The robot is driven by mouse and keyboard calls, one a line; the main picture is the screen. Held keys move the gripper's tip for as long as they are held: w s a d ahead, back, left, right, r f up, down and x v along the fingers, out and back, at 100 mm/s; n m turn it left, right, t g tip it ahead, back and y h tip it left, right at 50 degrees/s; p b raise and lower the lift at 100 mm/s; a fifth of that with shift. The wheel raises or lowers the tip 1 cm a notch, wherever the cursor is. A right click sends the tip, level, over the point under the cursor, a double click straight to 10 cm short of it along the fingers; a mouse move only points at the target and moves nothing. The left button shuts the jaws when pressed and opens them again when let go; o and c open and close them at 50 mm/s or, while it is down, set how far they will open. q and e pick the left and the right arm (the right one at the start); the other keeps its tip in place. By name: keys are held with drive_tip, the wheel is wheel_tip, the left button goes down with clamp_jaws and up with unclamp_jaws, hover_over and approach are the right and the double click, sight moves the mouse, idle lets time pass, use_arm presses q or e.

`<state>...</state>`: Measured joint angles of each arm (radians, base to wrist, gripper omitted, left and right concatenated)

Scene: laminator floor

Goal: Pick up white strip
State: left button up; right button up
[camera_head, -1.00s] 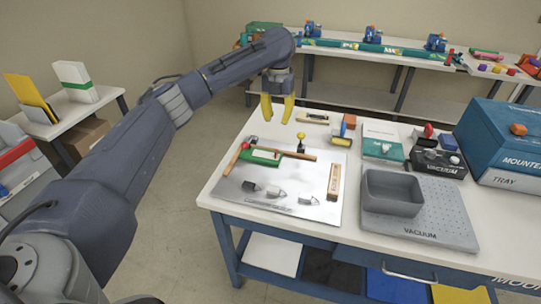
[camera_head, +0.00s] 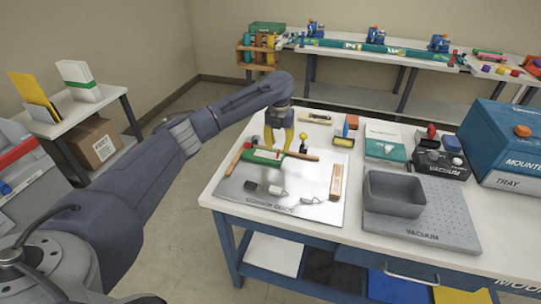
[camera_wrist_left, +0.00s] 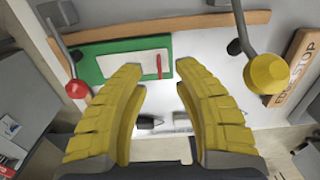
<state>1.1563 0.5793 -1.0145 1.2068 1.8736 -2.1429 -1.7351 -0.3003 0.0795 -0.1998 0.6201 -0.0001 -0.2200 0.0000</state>
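A white strip (camera_wrist_left: 128,64) lies on a green plate (camera_wrist_left: 88,66) in the left wrist view, with a small red mark at its right end. In the head view the green plate (camera_head: 249,155) lies on a silver sheet (camera_head: 300,212) at the left of the table, and the white strip (camera_head: 266,153) shows small on it. My left gripper (camera_head: 279,147) has yellow fingers and hovers over the plate. Its fingers (camera_wrist_left: 157,68) are apart with nothing held between them. My right gripper is in neither view.
A wooden bar (camera_wrist_left: 190,22) runs behind the plate. A red knob (camera_wrist_left: 77,89) and a yellow knob (camera_wrist_left: 267,73) on rods flank the fingers. A wooden edge stop (camera_head: 336,182) and a grey tray (camera_head: 394,208) lie to the right.

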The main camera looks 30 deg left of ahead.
sight(278, 157)
use_arm(q)
drive_tip(key=shift+s+f, duration=0.15)
drive_tip(key=shift+f, duration=2)
drive_tip(key=shift+c, duration=0.5)
clamp_jaws()
